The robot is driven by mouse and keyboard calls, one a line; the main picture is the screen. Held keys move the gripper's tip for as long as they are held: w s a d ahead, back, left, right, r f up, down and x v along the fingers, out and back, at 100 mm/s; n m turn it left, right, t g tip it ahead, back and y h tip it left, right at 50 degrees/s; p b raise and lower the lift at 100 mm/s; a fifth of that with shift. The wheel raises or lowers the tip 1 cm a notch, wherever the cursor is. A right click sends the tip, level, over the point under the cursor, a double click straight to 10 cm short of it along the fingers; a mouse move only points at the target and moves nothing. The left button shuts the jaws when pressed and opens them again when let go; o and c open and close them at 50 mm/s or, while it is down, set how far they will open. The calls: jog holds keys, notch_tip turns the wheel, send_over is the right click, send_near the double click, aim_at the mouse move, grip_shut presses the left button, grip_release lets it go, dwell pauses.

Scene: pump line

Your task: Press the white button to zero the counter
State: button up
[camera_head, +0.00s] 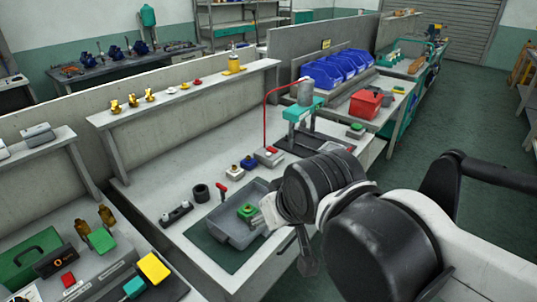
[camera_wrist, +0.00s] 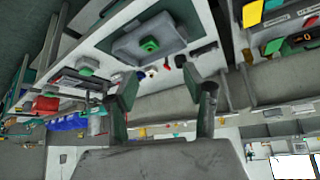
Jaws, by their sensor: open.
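I cannot pick out the white button for certain in either view. A dark box (camera_head: 54,262) at the lower left of the head view may be the counter; a dark box with a small lit display (camera_wrist: 303,39) shows at the right edge of the wrist view. My gripper (camera_wrist: 166,100) is open and empty, its two dark fingers wide apart in the wrist view. In the head view, a dark finger (camera_head: 308,262) hangs at the bench's front edge, and my wrist hides the rest.
A grey tray (camera_head: 222,232) holding a green part (camera_head: 247,211) lies on the bench beside my wrist. A red button (camera_head: 68,281), a green block (camera_head: 101,239) and a yellow block (camera_head: 154,267) are at lower left. A green-and-grey press (camera_head: 304,105) stands behind. The aisle at right is clear.

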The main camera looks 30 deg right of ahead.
grip_shut()
dwell(1.3)
